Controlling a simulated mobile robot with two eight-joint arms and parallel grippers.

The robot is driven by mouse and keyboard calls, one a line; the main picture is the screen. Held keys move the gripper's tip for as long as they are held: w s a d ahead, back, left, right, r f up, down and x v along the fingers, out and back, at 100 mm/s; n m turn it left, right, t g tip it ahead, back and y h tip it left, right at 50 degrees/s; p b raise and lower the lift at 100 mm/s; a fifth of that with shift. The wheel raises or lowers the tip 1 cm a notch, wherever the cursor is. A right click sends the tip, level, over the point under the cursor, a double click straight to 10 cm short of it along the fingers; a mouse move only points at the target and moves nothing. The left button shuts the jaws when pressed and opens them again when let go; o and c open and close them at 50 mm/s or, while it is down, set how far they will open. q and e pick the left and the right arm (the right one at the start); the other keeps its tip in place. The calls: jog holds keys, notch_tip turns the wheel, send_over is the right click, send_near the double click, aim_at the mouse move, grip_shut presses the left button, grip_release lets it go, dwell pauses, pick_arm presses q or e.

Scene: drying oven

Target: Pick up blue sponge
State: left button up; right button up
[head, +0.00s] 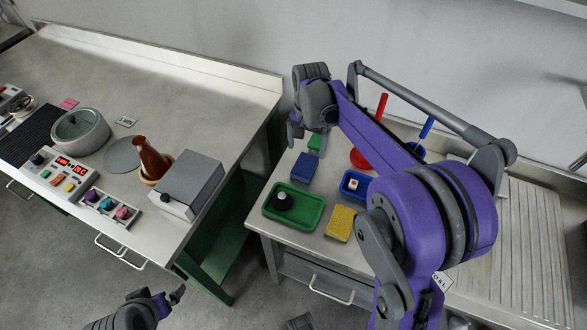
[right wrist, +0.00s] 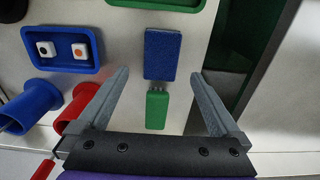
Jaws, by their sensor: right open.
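The blue sponge (head: 304,168) lies flat on the right-hand table, behind the green tray. In the right wrist view the blue sponge (right wrist: 162,54) is just beyond the fingertips, roughly centred between them. My right gripper (head: 294,132) is above the back left part of this table; in its wrist view the fingers (right wrist: 158,72) are spread apart with nothing gripped. A green block-like thing (right wrist: 157,108) shows between the fingers, below the sponge. My left gripper (head: 178,292) is low at the bottom left, away from the tables, too small to judge its jaws.
The green tray (head: 271,216) holds a dark round object. A blue tray (head: 345,190) and a yellow sponge (head: 341,223) are nearby. Red (head: 383,104) and blue (head: 427,127) upright handles stand behind. A gap separates this table from the left bench (head: 200,75).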

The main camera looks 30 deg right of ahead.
aim_at(305, 165)
notch_tip(305, 165, down, 4)
jog(key=shift+d+r, duration=0.1)
jog(key=shift+d, duration=0.05)
jog(key=f, duration=0.5)
jog(key=shift+w+f, duration=0.2)
jog(key=shift+f, duration=0.15)
jog(key=c, duration=1.2)
jog(key=shift+r, duration=0.1)
notch_tip(305, 165, up, 10)
jog(key=shift+f, duration=0.1)
